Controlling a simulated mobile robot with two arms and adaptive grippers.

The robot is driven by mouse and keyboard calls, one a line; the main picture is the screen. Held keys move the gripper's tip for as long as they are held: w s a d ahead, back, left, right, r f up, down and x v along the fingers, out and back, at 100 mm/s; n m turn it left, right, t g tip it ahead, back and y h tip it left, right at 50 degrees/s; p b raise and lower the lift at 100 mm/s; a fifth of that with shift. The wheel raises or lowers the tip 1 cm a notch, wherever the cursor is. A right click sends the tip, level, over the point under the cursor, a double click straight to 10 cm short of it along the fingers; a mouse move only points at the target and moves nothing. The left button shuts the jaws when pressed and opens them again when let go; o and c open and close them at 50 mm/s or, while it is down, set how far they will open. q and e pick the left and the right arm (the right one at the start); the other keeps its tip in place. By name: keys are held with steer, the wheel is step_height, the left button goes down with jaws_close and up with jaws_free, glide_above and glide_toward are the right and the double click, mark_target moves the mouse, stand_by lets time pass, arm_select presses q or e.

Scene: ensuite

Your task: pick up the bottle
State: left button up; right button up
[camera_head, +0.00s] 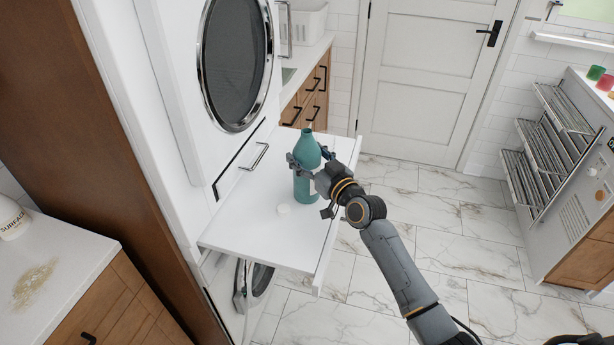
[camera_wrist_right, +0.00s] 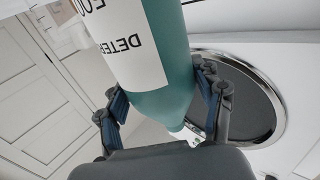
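The bottle (camera_head: 306,187) is teal with a narrow neck and stands upright over the white pull-out shelf (camera_head: 250,228). I cannot tell whether its base touches the shelf. My right gripper (camera_head: 310,159) is around the bottle's upper body, a finger on each side. In the right wrist view the bottle (camera_wrist_right: 172,40) appears upside down, with a white label with black letters. There the right gripper's fingers (camera_wrist_right: 160,92) press close against both sides, and it looks shut on the bottle. My left gripper is not in view.
A white machine with a round dark door (camera_head: 235,60) rises on the left. A white counter (camera_head: 45,265) is at lower left, a wire rack (camera_head: 545,150) at right. The marble floor (camera_head: 440,235) is clear.

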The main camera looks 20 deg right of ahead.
steer(key=c, duration=0.7)
steer(key=shift+r, duration=0.1)
steer(key=shift+c, duration=1.4)
